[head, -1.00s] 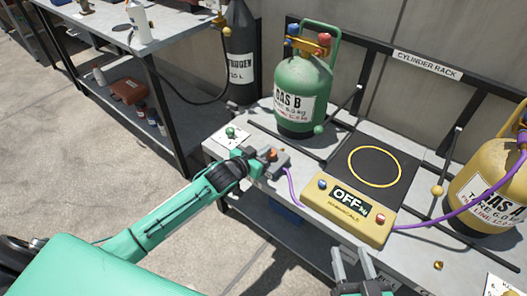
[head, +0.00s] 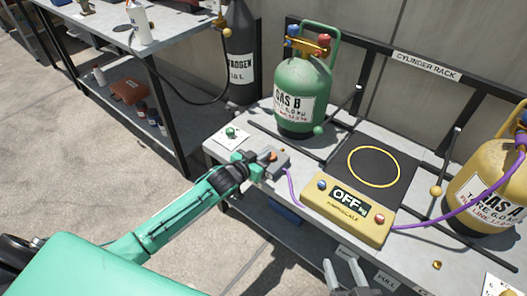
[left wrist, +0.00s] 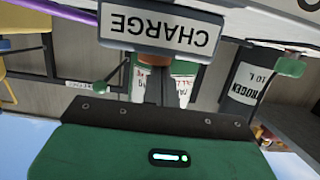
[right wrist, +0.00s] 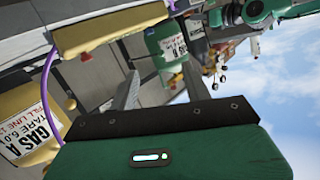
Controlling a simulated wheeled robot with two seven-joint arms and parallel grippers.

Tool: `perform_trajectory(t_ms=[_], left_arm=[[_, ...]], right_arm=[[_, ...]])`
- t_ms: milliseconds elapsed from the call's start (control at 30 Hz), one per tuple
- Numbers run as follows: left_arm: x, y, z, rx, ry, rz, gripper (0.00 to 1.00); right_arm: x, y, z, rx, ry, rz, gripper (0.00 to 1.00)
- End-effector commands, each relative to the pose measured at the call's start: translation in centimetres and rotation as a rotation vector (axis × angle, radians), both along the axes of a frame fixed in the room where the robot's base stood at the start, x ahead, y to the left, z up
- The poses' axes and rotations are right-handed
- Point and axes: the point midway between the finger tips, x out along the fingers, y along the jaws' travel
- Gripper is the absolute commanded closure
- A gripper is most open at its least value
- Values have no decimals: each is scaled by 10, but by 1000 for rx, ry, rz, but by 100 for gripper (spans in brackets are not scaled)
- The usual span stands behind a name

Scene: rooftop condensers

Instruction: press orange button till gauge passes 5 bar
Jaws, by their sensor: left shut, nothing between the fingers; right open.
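The orange button (head: 273,155) is on a small grey box (head: 280,162) at the left end of the bench, where the purple hose starts. My left gripper (head: 256,163) is shut and empty, with its tips close to the box's left side; I cannot tell whether they touch the button. In the left wrist view a CHARGE label (left wrist: 160,27) hangs upside down, with an orange part (left wrist: 150,59) below it, just beyond the fingertips (left wrist: 158,82). No pressure gauge can be read in these views. My right gripper (head: 343,268) is open and empty near the front edge; its fingers also show in the right wrist view (right wrist: 162,88).
The green GAS B cylinder (head: 303,95) stands behind the box. The yellow scale (head: 346,208) reads OFF, its dark platform (head: 350,182) empty. The yellow GAS A cylinder (head: 482,195) is at right, with the purple hose (head: 440,220) running to it. A green knob (head: 230,132) sits left.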

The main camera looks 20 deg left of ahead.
Motion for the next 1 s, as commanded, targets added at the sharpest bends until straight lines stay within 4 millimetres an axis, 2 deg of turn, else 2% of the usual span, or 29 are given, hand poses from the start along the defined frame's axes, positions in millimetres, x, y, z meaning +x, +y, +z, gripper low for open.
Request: perform_trajectory(t_ms=[467, 1000], left_arm=[[-1, 0, -2, 2, 9, 1, 100], [4, 1, 27, 1, 3, 2, 100]], right_arm=[[0, -1, 0, -12, 19, 2, 51], [-9, -39, -13, -196, 331, -5, 51]])
